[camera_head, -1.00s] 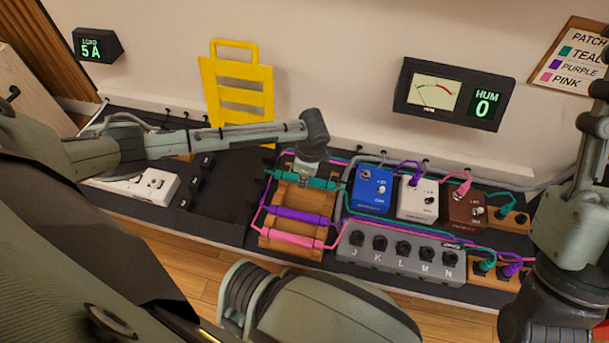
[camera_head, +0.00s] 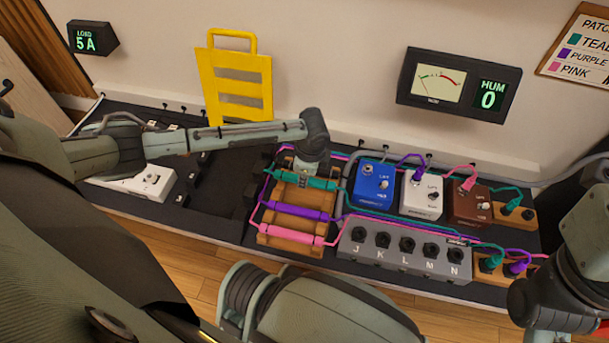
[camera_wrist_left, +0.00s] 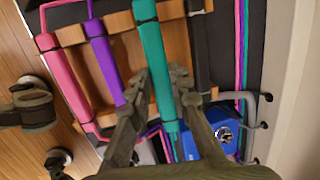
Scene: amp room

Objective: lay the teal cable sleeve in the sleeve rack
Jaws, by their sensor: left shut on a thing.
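The wooden sleeve rack (camera_head: 289,194) sits on the dark board, with a purple sleeve (camera_head: 298,211) and a pink sleeve (camera_head: 291,234) lying across it. The teal cable sleeve (camera_head: 323,184) lies across the rack's far end, roughly parallel to them; it also shows in the left wrist view (camera_wrist_left: 150,50). My left gripper (camera_head: 303,181) reaches down over the far end and is shut on the teal sleeve, with fingers on both sides in the wrist view (camera_wrist_left: 161,84). I cannot tell whether the sleeve is fully seated. My right arm shows at the right edge; its fingertips are out of view.
Right of the rack stand blue (camera_head: 373,187), white (camera_head: 421,195) and brown (camera_head: 468,204) pedals, with a grey jack box (camera_head: 404,254) in front. Teal, purple and pink cables run around them. A yellow rack-like panel (camera_head: 238,85) leans on the wall behind.

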